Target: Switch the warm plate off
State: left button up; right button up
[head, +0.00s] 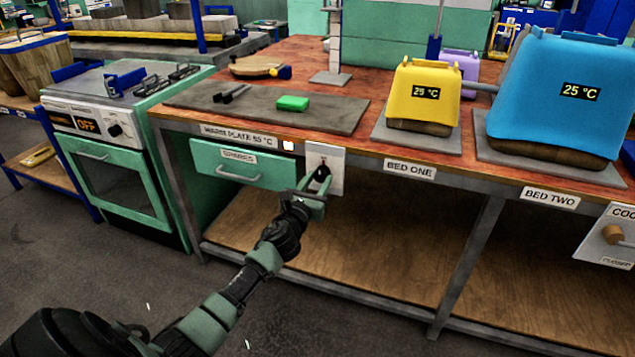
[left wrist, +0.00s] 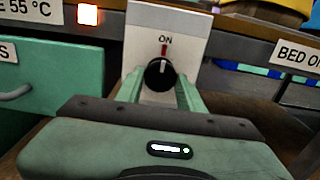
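The warm plate (head: 335,110) is a flat grey slab on the bench top, with a green block (head: 292,103) on it. Its label (head: 240,136) reads WARM PLATE 55 °C, and a small lamp (head: 288,146) beside the label glows; the lamp also shows orange-white in the left wrist view (left wrist: 88,14). My right gripper is not in view.
A SPARES drawer (head: 240,165) is left of the panel. A yellow press (head: 424,92) and a blue press (head: 560,95), both reading 25 °C, stand right on the bench. An oven (head: 120,150) reading OFF stands left. The lower shelf (head: 350,255) is bare.

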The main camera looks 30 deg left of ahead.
pick_arm(q)
grip_shut()
